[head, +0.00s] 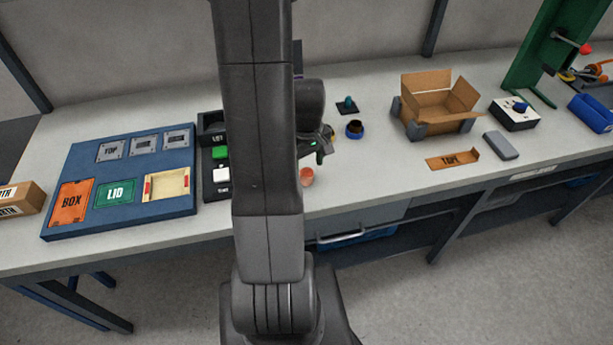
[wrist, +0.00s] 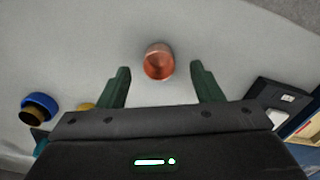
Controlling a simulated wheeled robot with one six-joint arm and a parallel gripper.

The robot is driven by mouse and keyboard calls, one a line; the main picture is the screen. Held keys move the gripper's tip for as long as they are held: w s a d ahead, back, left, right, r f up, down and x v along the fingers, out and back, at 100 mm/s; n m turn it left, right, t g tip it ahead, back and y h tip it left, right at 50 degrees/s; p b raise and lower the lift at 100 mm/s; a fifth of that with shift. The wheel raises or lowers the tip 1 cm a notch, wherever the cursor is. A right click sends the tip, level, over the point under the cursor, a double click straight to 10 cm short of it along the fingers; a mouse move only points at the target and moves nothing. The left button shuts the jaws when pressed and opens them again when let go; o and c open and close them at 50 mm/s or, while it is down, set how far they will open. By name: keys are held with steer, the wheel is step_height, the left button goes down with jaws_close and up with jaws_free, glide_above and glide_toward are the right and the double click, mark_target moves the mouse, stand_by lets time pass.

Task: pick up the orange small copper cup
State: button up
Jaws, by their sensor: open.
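The small orange copper cup (wrist: 158,62) stands on the light grey table, with its hollow mouth showing in the wrist view. In the head view the cup (head: 307,177) is near the table's front edge, just right of my arm. My gripper (wrist: 160,78) is open, with one dark green finger to each side of the cup's line and the cup just ahead between the fingertips. I cannot tell whether the fingers are at the cup's height. In the head view my gripper (head: 323,154) is above and behind the cup, partly hidden by my arm.
A blue ring-shaped cup with a dark inside (head: 354,129) and a teal knobbed piece (head: 347,105) stand farther back. An open cardboard box (head: 436,101) is to the right. A blue board (head: 122,180) with labelled plates lies left. The table right of the cup is clear.

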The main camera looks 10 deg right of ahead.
mark_target(307, 173)
steer(key=shift+w+f+p, duration=0.2)
steer(key=shift+f+p, duration=0.1)
steer(key=shift+f, duration=0.75)
steer(key=shift+w+f+p, duration=0.2)
steer(key=shift+f+p, duration=0.1)
steer(key=shift+f, duration=1.4)
steer(key=c, duration=1)
steer(key=shift+c, duration=0.2)
steer(key=shift+r, duration=0.15)
